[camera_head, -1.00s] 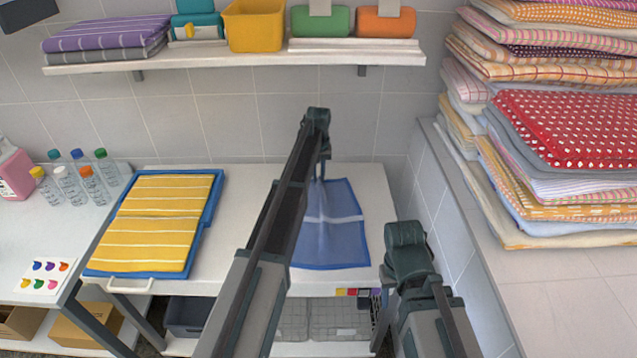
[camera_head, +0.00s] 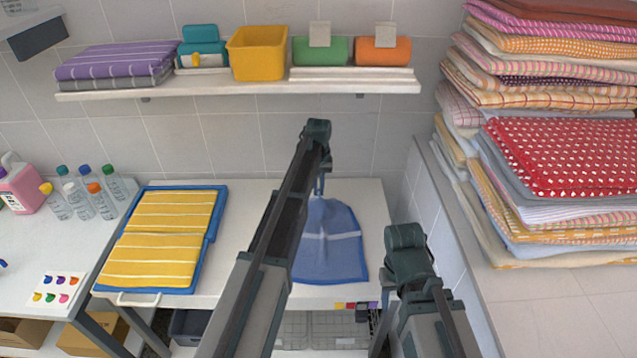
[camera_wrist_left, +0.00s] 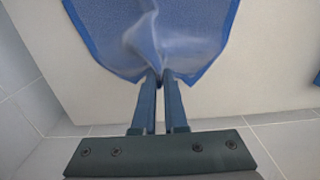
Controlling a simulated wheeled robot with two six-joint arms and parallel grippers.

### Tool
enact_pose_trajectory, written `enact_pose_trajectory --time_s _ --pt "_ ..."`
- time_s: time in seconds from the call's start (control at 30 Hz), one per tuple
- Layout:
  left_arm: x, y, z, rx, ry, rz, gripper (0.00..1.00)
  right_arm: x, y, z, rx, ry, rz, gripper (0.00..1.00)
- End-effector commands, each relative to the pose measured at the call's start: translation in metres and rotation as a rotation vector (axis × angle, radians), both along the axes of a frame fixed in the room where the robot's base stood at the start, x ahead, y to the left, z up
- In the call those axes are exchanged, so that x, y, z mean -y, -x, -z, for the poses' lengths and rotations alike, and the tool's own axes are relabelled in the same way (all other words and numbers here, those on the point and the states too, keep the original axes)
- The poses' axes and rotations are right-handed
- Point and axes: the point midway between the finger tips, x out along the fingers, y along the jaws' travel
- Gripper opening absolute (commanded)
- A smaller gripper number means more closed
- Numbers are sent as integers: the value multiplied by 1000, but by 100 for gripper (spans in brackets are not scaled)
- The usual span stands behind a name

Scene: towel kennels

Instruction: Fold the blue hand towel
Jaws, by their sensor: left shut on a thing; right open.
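The blue hand towel (camera_head: 333,255) lies on the white table, with a pale stripe across it and its far edge gathered to a peak. My left gripper (camera_head: 319,186) is shut on the middle of that far edge and lifts it a little; my arm hides part of the towel's left side. In the left wrist view, the towel (camera_wrist_left: 185,35) bunches into a crease between the fingertips (camera_wrist_left: 160,78), and its corners hang to both sides. My right gripper (camera_head: 405,240) is at the table's right front; its fingers are hidden from view.
A blue tray (camera_head: 213,228) with folded yellow striped towels is left of the blue towel. Bottles (camera_head: 75,195) stand further left. A shelf (camera_head: 240,83) with towels and a yellow bin hangs above. Stacked towels (camera_head: 560,155) fill the right ledge. The white table (camera_head: 245,205) is bare between tray and towel.

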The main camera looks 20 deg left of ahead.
Motion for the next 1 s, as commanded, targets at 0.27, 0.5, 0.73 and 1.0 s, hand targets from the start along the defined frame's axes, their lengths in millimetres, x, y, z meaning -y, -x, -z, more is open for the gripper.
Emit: enact_pose_trajectory --time_s 0.27,0.5,0.73,1.0 --pt "15 53 -54 0 0 1 0 0 0 -53 0 0 0 50" --pt "29 103 -72 0 0 1 0 0 0 -72 0 0 -1 50" --pt "43 153 -52 0 0 1 0 0 0 -52 0 0 0 50" --pt "57 200 -8 0 0 1 0 0 0 -8 0 0 0 50"
